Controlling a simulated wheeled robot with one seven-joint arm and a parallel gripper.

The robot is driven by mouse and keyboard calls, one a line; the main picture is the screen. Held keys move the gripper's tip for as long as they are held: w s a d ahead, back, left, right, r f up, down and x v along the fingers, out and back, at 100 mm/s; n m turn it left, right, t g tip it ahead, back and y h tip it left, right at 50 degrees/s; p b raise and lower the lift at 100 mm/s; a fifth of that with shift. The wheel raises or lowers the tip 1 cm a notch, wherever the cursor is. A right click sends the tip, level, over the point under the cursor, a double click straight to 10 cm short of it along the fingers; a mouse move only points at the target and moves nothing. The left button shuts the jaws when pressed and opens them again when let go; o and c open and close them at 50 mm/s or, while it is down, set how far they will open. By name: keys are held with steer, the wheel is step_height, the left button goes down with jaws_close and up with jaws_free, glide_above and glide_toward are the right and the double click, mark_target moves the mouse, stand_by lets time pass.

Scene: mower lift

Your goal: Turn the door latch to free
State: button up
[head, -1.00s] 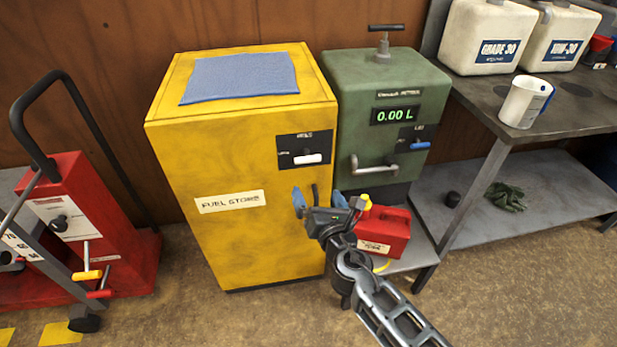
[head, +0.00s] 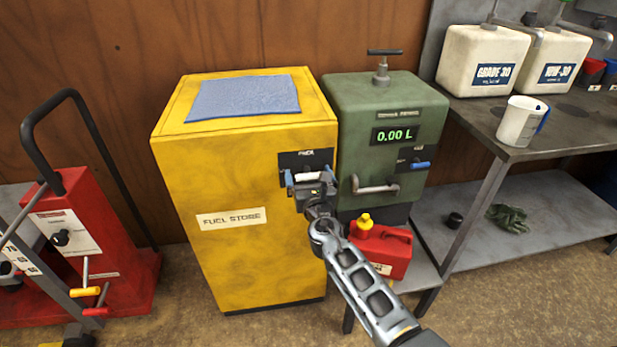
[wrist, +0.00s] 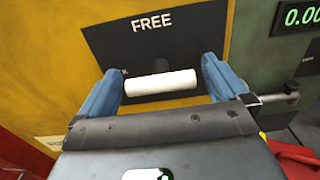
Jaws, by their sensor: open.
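The yellow fuel store cabinet (head: 240,255) stands in the middle of the head view. Its door latch has a white handle (wrist: 161,82) lying nearly level on a black plate (wrist: 158,38). The wrist view shows the word FREE above the handle; another label at the left is mostly hidden. My gripper (wrist: 162,85) is open. Its blue fingertips stand at the two ends of the handle, one on each side, with small or no visible gaps. In the head view my gripper (head: 309,181) is in front of the plate, partly covering the latch.
The green dispenser (head: 385,130), with a metal handle (head: 376,186) on its front, stands close at the right. A red fuel can (head: 385,250) is low beside my arm. A workbench (head: 510,140) stands farther right. A red lift (head: 75,235) is at the left.

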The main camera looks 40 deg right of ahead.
steer(key=shift+w, duration=0.1)
steer(key=c, duration=0.7)
steer(key=shift+f+m, duration=0.1)
steer(key=shift+m, duration=0.2)
steer(key=m+b, duration=0.2)
steer(key=m, duration=0.1)
steer(key=shift+d, duration=0.1)
steer(key=m+b, duration=0.2)
steer(key=m, duration=0.3)
steer(key=shift+f+b, duration=0.1)
steer(key=shift+b, duration=0.2)
steer(key=m+b, duration=0.2)
steer(key=m, duration=0.2)
steer(key=shift+m, duration=0.3)
steer(key=shift+m+b, duration=1.45)
steer(key=shift+m, duration=0.85)
steer(key=shift+d, duration=0.1)
